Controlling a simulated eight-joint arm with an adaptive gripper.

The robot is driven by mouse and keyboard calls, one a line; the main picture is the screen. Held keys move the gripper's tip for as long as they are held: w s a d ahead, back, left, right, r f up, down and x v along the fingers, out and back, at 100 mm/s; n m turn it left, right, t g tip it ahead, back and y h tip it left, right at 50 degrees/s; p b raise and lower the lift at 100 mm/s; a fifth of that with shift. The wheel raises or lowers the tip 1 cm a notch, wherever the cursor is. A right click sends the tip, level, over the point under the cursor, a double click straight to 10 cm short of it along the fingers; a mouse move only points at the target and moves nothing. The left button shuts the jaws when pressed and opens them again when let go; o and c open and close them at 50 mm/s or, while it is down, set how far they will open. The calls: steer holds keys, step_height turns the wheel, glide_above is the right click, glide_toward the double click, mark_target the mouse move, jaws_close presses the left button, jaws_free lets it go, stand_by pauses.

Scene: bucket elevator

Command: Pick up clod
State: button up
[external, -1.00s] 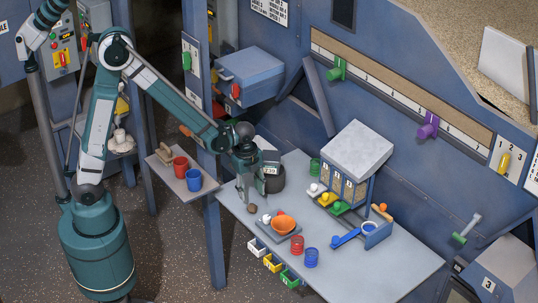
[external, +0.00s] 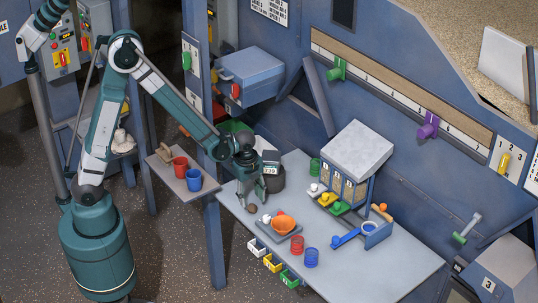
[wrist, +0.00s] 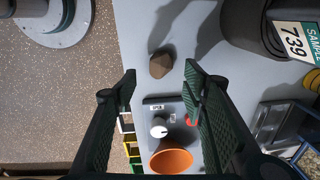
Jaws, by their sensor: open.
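The clod is a small brown lump (wrist: 161,64) on the grey table top, seen in the wrist view just beyond and between the fingertips. In the external view the clod (external: 252,209) lies near the table's left edge, at the foot of my gripper. My gripper (wrist: 160,80) is open, with its two dark ribbed fingers on either side of an empty gap. In the external view my gripper (external: 251,200) points down just above the clod. The clod is not touched by the fingers in the wrist view.
A dark bucket with a sample label (wrist: 252,28) stands to the right. Small coloured bins (external: 272,263) hang at the table's front edge.

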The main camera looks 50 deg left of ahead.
mark_target(252, 205)
steer(key=shift+f, duration=0.15)
steer(key=shift+w+a+f+b, duration=0.15)
steer(key=shift+f+b, duration=0.15)
steer(key=shift+f, duration=0.95)
steer(key=shift+w+a+f+b, duration=0.15)
steer(key=shift+f+b, duration=0.15)
steer(key=shift+f, duration=0.95)
steer(key=shift+d, duration=0.1)
steer(key=c, duration=1)
